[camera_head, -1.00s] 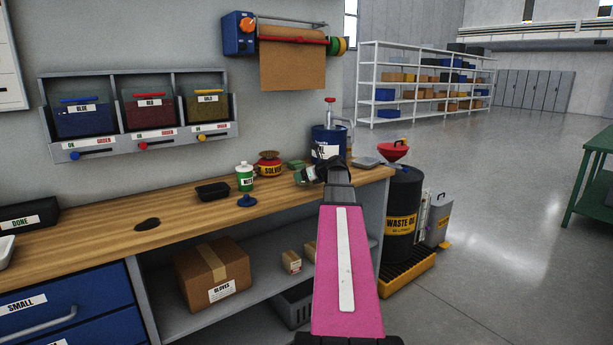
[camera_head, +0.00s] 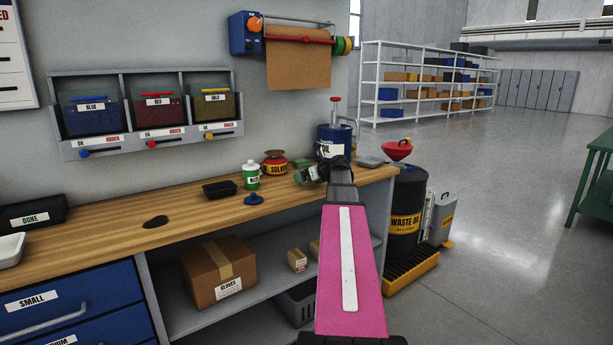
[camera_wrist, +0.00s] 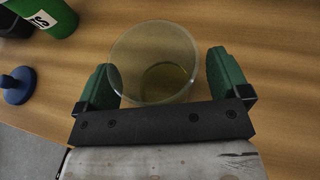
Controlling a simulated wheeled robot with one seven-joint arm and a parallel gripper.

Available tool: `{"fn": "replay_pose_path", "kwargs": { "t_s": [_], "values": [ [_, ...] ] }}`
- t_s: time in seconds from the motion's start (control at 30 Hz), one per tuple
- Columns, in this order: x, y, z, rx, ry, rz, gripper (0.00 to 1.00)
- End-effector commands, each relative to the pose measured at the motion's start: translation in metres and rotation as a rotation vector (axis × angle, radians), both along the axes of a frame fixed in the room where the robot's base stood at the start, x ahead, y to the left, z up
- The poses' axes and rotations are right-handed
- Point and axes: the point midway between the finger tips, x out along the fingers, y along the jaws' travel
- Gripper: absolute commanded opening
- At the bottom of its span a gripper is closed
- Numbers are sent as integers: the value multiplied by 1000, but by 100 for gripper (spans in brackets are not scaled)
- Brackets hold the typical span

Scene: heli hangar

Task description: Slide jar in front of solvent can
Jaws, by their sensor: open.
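The jar (camera_wrist: 153,48) is a clear, yellowish, open-topped vessel. In the wrist view it stands on the wooden bench between the two green finger pads of my gripper (camera_wrist: 162,88). The fingers are apart, one on each side of it; whether a pad touches it I cannot tell. In the head view my gripper (camera_head: 314,173) is low over the bench's right part, and the jar is hard to make out there. The solvent can (camera_head: 275,166), red and yellow with a dark top, stands left of my gripper, further back near the wall.
A green-and-white container (camera_head: 251,176) and a blue knobbed piece (camera_head: 254,199) stand left of my gripper. A black tray (camera_head: 219,189) lies further left. A blue drum (camera_head: 333,143) stands behind my gripper, and a grey flat item (camera_head: 371,161) lies to its right.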

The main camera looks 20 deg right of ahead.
Motion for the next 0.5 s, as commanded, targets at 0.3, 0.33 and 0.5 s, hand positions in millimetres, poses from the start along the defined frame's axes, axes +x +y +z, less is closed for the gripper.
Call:
{"fn": "replay_pose_path", "kwargs": {
  "t_s": [0.3, 0.33, 0.5],
  "values": [
    [-29, -12, 12, -1, 0, -2, 94],
    [-34, -14, 15, 0, -1, -2, 94],
    [-61, -27, 27, -1, -1, -3, 94]
  ]
}}
